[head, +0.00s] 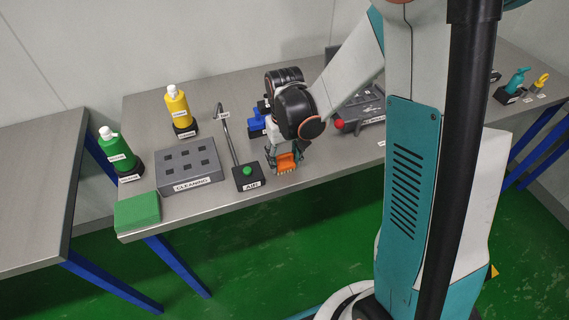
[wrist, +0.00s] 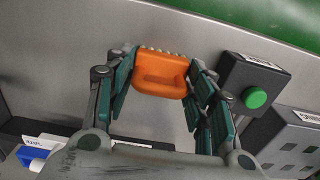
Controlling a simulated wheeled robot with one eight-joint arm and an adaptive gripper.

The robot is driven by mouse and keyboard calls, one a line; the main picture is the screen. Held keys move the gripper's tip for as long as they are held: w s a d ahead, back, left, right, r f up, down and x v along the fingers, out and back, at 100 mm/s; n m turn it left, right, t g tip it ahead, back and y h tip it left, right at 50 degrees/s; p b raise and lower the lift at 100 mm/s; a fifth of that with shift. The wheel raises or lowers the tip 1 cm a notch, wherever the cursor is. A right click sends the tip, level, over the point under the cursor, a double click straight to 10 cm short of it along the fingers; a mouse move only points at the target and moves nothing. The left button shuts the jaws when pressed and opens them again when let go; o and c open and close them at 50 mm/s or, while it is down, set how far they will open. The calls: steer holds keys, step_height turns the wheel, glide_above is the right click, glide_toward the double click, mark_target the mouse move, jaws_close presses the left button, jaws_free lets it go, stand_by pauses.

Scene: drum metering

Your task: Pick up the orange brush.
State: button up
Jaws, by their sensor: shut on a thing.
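The orange brush (wrist: 161,73) is a small block with pale bristles along one edge. In the wrist view it sits between the fingers of my gripper (wrist: 160,85), with a finger pressed on each side. In the head view the brush (head: 287,162) is near the table's front edge, right of the AIR box. My gripper (head: 285,155) is over it from above, shut on it. I cannot tell whether the brush touches the table or is just above it.
The AIR box (head: 247,176) with a green button and a bent pipe stands close on the left. The grey CLEANING block (head: 189,166), green block (head: 137,211) and bottles are further left. A blue item (head: 257,122) lies behind my gripper. Bare table (head: 335,155) lies to the right.

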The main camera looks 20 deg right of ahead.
steer(key=shift+r, duration=0.1)
step_height(320, 180, up, 20)
steer(key=p, duration=0.6)
steer(key=o, duration=0.5)
steer(key=c, duration=0.3)
